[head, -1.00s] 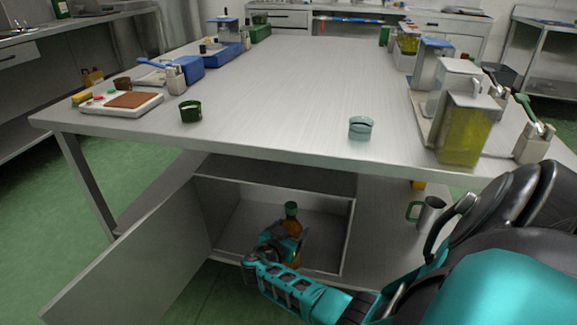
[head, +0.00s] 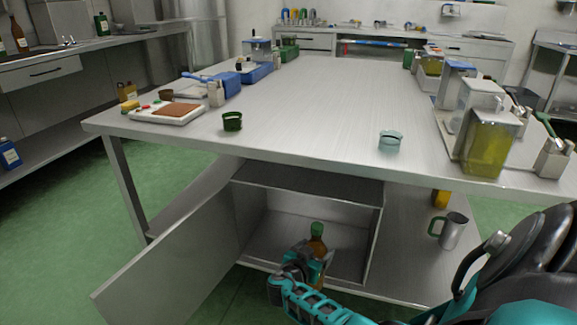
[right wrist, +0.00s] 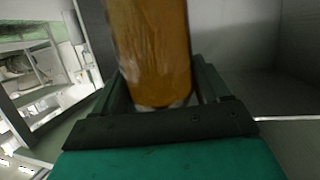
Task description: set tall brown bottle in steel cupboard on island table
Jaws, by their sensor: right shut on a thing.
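The tall brown bottle (head: 318,243) with a green cap is upright in my right gripper (head: 310,262), at the open front of the steel cupboard. The gripper is shut on its lower part. In the right wrist view the bottle's amber body (right wrist: 150,50) stands between the fingers (right wrist: 160,100). The steel cupboard (head: 310,180) is under the top of the island table (head: 300,110), with its door (head: 170,255) swung open to the left. The cupboard's inside looks empty. I cannot tell whether the bottle touches the cupboard floor. My left gripper is not in view.
On the lower shelf right of the cupboard stand a steel jug (head: 453,232) and a yellow item (head: 440,198). The tabletop holds a green cup (head: 232,121), a glass cup (head: 390,140), a white tray (head: 165,112) and oil containers (head: 490,140). The table's middle is clear.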

